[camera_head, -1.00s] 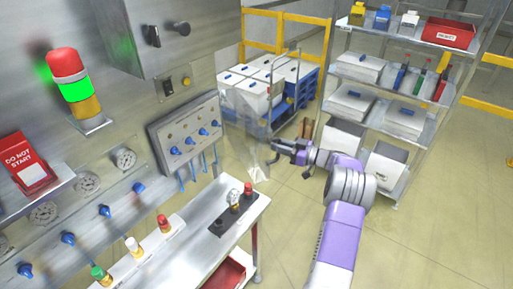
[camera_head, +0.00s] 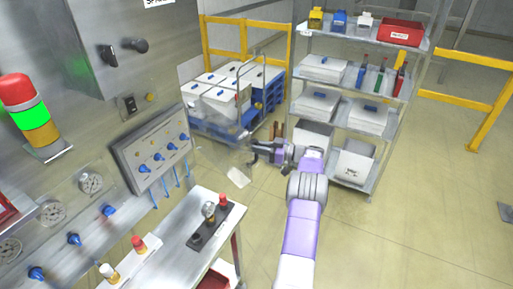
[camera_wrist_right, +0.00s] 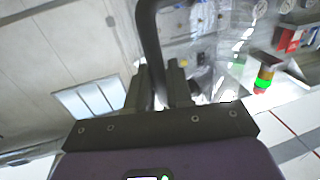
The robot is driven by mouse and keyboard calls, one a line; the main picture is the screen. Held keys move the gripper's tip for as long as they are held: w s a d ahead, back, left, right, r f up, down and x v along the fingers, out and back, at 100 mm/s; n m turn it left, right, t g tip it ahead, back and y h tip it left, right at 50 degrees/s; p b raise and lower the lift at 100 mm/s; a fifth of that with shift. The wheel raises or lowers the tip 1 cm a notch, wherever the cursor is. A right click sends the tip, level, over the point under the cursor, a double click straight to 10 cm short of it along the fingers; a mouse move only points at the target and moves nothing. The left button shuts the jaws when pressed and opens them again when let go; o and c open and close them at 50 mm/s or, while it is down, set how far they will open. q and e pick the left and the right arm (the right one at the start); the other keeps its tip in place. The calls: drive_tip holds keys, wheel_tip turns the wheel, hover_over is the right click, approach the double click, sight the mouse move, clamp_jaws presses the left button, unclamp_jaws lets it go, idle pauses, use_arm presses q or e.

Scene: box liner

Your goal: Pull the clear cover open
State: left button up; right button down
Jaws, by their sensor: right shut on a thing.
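The clear cover (camera_head: 222,158) is hard to see in the head view. It shows as a faint see-through sheet between the blue-knob panel (camera_head: 152,157) and my right gripper (camera_head: 256,152). In the wrist view the cover (camera_wrist_right: 222,62) shows as a clear sheet with bright glare, to the right of the fingers. A dark curved handle (camera_wrist_right: 150,35) runs down between the fingers of my right gripper (camera_wrist_right: 157,90), which is shut on it. The cover's exact edges and hinge side cannot be told. My left gripper is not in view.
A steel bench (camera_head: 175,240) with coloured lamps stands at the lower left. Behind my right gripper are a cart with white boxes (camera_head: 222,100) and a loaded shelf rack (camera_head: 340,85). Yellow rails (camera_head: 460,85) stand at the right. Open floor (camera_head: 410,235) lies at the lower right.

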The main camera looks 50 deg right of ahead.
drive_tip(key=shift+w+a+r, duration=0.2)
drive_tip(key=shift+w+r, duration=0.05)
drive_tip(key=shift+r, duration=0.05)
drive_tip(key=c, duration=1.3)
unclamp_jaws()
drive_tip(key=shift+w, duration=0.1)
drive_tip(key=shift+o, duration=0.7)
drive_tip(key=shift+w+f, duration=0.15)
drive_tip(key=shift+f, duration=0.05)
drive_tip(key=b+v, duration=0.1)
drive_tip(key=v, duration=0.6)
drive_tip(key=shift+s, duration=0.35)
drive_tip(key=shift+d, duration=0.1)
